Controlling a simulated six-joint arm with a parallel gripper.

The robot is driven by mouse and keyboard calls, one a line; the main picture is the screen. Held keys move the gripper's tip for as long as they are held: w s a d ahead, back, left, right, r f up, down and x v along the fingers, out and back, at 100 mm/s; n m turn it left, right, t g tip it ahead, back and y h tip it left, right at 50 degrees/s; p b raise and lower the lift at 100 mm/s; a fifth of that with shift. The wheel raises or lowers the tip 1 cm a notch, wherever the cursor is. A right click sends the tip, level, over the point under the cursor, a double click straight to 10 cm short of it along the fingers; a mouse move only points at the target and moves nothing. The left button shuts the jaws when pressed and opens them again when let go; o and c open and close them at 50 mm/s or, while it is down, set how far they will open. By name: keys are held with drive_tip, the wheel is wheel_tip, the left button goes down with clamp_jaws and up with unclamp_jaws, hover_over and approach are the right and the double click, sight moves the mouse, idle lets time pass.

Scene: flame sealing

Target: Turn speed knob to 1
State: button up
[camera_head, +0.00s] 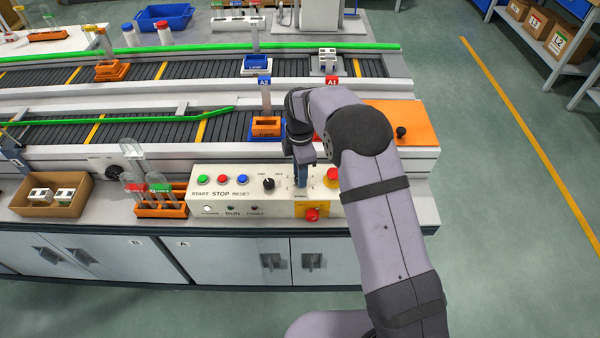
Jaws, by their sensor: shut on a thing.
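The control panel (238,201) stands at the front edge of the bench, with green, red and blue buttons labelled START, STOP and RESET. A black selector knob (268,184) shows to the right of the buttons, with small labels I cannot read. My gripper (301,181) points down at the panel, right of this selector and left of the red emergency button (332,176). It is shut on what appears to be the speed knob. The knob itself and its scale numbers are hidden behind the fingers, so its setting cannot be read.
A red knob on a yellow plate (312,214) sits on the panel's front. A rack of tubes (158,208) and a cardboard box (52,196) stand to the left. Conveyors with orange and blue carriers run behind. An orange plate with a black joystick (401,132) lies right.

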drive_tip(key=shift+w+r+n, duration=0.1)
drive_tip(key=shift+n, duration=0.4)
drive_tip(key=o, duration=1.1)
drive_tip(key=shift+c, duration=0.2)
drive_tip(key=shift+r+b, duration=1)
drive_tip(key=shift+r, duration=2.7)
